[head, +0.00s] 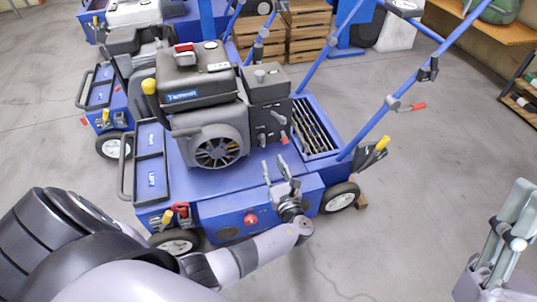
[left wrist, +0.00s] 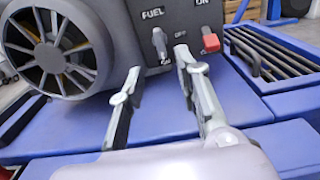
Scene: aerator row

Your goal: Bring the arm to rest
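My left gripper (head: 274,165) is over the blue deck of the aerator, in front of the engine's control panel. Its two fingers are apart with nothing held between them; they also show in the left wrist view (left wrist: 157,62). The dark panel (left wrist: 180,18) has a fuel lever (left wrist: 160,44) just beyond the gap between the fingertips, and a red-capped switch (left wrist: 210,42) to the right of the right finger. I cannot tell whether a finger touches the lever. My right gripper (head: 508,235) is at the lower right, away from the machine; its finger gap is unclear.
The aerator's engine (head: 196,75) and blue handle bars (head: 372,140) rise close to my left gripper. Another blue machine (head: 105,95) stands behind left. Wooden crates (head: 308,32) and a bench (head: 490,25) are at the back. The grey floor (head: 425,190) right of the machine is clear.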

